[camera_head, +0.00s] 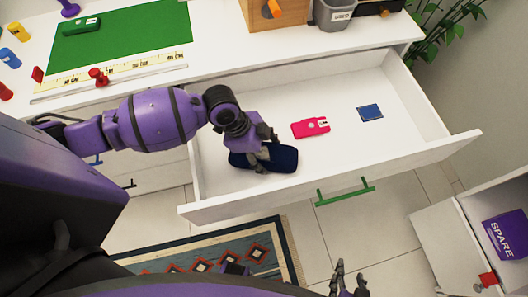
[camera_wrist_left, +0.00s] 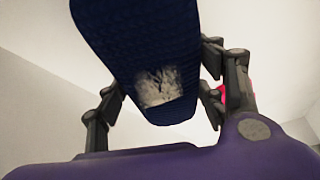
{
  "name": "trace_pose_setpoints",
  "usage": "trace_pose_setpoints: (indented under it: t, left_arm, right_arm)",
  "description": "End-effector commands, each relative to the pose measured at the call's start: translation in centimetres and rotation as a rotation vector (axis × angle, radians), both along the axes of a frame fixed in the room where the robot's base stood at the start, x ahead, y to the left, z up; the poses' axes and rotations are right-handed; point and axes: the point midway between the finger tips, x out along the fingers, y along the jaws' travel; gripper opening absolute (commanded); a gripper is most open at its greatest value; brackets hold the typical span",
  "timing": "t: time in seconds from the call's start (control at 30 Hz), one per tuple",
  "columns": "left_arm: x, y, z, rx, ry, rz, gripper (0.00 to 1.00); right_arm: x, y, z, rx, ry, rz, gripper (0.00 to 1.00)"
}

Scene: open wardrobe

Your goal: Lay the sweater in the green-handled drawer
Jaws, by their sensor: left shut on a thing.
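The sweater is a folded navy-blue bundle (camera_head: 285,160) inside the open green-handled drawer, near its front left corner. My left gripper (camera_head: 262,150) is shut on it from above. In the left wrist view the navy knit (camera_wrist_left: 135,45), with a pale patch near its end, sits between the fingers (camera_wrist_left: 160,95). Whether it touches the drawer floor is hard to tell. The white drawer (camera_head: 410,140) is pulled out, with a green handle (camera_head: 345,191) on its front. My right gripper (camera_head: 348,282) is empty at the bottom of the head view, its fingers apart.
A pink item (camera_head: 310,128) and a small blue square (camera_head: 370,112) lie in the drawer, right of the sweater. The drawer's right part is clear. An open compartment with a purple SPARE box (camera_head: 507,235) is at lower right. A rug (camera_head: 205,252) lies below.

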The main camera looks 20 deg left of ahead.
Motion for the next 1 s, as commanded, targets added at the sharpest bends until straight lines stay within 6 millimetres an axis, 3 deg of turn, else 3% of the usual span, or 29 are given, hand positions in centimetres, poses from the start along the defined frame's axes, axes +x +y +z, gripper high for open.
trace_pose_setpoints:
  t: [0.27, 0.3, 0.4, 0.77, 1.0]
  left_arm:
    - [0.1, 0.0, -0.2, -0.001, -0.001, 0.0, 0.33]
    - [0.0, 0.0, -0.1, -0.001, -0.001, -0.001, 0.69]
    - [0.0, 0.0, -0.1, -0.001, -0.001, -0.001, 0.82]
    - [0.1, 0.0, 0.1, -0.001, -0.002, 0.0, 0.82]
    - [-0.1, 1.3, 3.1, 0.002, -0.007, -0.001, 0.82]
  right_arm:
    - [0.1, 0.0, 0.0, 0.0, -0.003, 0.0, 0.4]
    - [0.2, 0.0, 0.1, 0.0, -0.004, 0.0, 0.4]
    - [0.2, 0.0, 0.1, 0.0, -0.004, 0.0, 0.4]
    - [0.3, 0.0, 0.2, 0.0, -0.005, 0.0, 0.4]
    - [0.5, 0.0, 0.6, 0.001, -0.01, 0.0, 0.4]
